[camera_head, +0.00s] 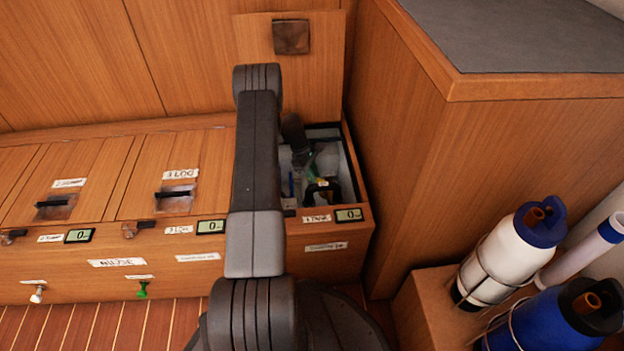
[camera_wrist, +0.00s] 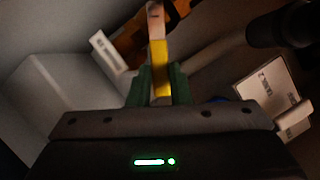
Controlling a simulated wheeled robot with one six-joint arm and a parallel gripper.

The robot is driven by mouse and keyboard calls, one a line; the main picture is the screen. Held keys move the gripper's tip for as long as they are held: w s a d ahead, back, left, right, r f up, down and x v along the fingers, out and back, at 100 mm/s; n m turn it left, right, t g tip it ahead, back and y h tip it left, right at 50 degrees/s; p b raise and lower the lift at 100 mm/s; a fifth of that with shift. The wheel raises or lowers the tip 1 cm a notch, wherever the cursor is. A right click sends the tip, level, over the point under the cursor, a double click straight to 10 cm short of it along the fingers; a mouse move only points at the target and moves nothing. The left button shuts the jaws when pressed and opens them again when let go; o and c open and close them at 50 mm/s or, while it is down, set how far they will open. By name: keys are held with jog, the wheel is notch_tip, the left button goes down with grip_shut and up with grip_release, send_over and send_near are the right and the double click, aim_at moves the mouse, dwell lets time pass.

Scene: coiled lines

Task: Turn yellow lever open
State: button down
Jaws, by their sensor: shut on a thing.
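The yellow lever (camera_wrist: 160,82) shows in the wrist view as a narrow upright strip, with a pale upper part above the yellow. My gripper (camera_wrist: 158,72) has green fingers, one on each side of the yellow part, and is shut on it. The fingers hide part of the lever. In the head view my gripper is down inside the open compartment (camera_head: 357,178) at the right end of the bench, largely hidden by my arm. The lever cannot be made out clearly there.
The compartment's raised wooden lid (camera_head: 318,85) stands behind my arm. A tall wooden cabinet (camera_head: 440,180) closes off the right side. Shut hatches (camera_head: 105,165) lie to the left. A white bottle (camera_head: 492,262) and a blue bottle (camera_head: 545,322) stand at the lower right.

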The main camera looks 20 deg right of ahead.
jog(key=shift+w+d+m+b, duration=0.3)
jog(key=shift+m, duration=0.3)
jog(key=c, duration=1.3)
grip_release()
notch_tip(320, 180, up, 10)
jog(key=p, duration=0.3)
jog(key=shift+p, duration=0.4)
